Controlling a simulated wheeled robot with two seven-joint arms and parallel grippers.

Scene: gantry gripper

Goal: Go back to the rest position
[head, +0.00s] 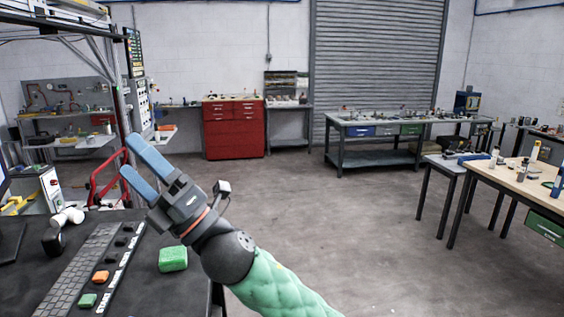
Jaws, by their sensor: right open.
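My right gripper (136,159) is in the middle left of the head view, with its two blue fingers spread apart and nothing between them. Its arm comes in from the bottom with a green padded sleeve. The gripper is raised over the far edge of the dark desk (150,290) and points up and to the left. My left gripper is not in view.
On the desk are a green block (173,259), a control panel with orange and green buttons (101,277) and a keyboard (75,275). A metal frame (122,110) stands behind at the left. A wooden-topped table (510,178) is at the right. The floor between is clear.

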